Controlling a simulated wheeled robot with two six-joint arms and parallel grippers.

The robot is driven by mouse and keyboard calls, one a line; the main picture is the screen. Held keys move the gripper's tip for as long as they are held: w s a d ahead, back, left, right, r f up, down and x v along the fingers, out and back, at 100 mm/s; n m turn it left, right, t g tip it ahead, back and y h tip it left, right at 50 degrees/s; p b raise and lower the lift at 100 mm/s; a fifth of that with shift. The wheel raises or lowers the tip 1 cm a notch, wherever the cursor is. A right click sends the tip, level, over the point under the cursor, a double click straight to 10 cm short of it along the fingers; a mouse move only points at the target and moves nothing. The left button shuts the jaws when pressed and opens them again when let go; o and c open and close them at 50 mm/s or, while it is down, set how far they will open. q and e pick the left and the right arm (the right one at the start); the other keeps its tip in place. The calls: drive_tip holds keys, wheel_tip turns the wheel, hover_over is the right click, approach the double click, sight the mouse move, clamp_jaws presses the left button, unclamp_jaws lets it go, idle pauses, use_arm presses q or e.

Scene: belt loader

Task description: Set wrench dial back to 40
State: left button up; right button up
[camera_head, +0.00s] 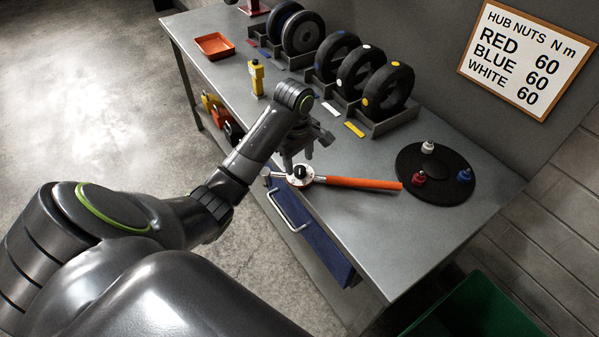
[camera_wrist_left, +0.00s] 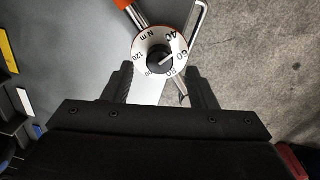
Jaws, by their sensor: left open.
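The torque wrench lies on the grey bench with its orange handle (camera_head: 360,184) pointing right. Its round white dial (camera_head: 301,181) has a black knob and also shows in the left wrist view (camera_wrist_left: 147,43). The black knob (camera_wrist_left: 158,60) carries a white pointer mark that points toward the 60, with 40 further up the scale. My left gripper (camera_head: 298,158) is open and empty, above the dial. In the wrist view its fingers (camera_wrist_left: 161,82) stand apart on either side below the dial, not touching the knob. My right gripper is not in view.
A black round plate (camera_head: 435,160) with white, red and blue nuts lies right of the handle. Wheels (camera_head: 388,86) stand in racks behind. A blue drawer with a metal handle (camera_head: 289,212) is at the bench front.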

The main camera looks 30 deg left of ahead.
sight(300, 171)
use_arm(q)
drive_tip(key=shift+w+f, duration=0.1)
drive_tip(key=shift+f, duration=1.3)
drive_tip(key=c, duration=1)
drive_tip(key=shift+r+p, duration=0.2)
drive_tip(key=shift+p, duration=0.5)
drive_tip(key=n+p, duration=0.3)
drive_tip(key=p, duration=0.5)
drive_tip(key=shift+r+n, duration=0.1)
drive_tip(key=shift+n, duration=0.2)
drive_tip(key=shift+n+p, duration=0.4)
drive_tip(key=shift+p, duration=0.25)
drive_tip(key=shift+f, duration=0.25)
drive_tip(key=o, duration=1)
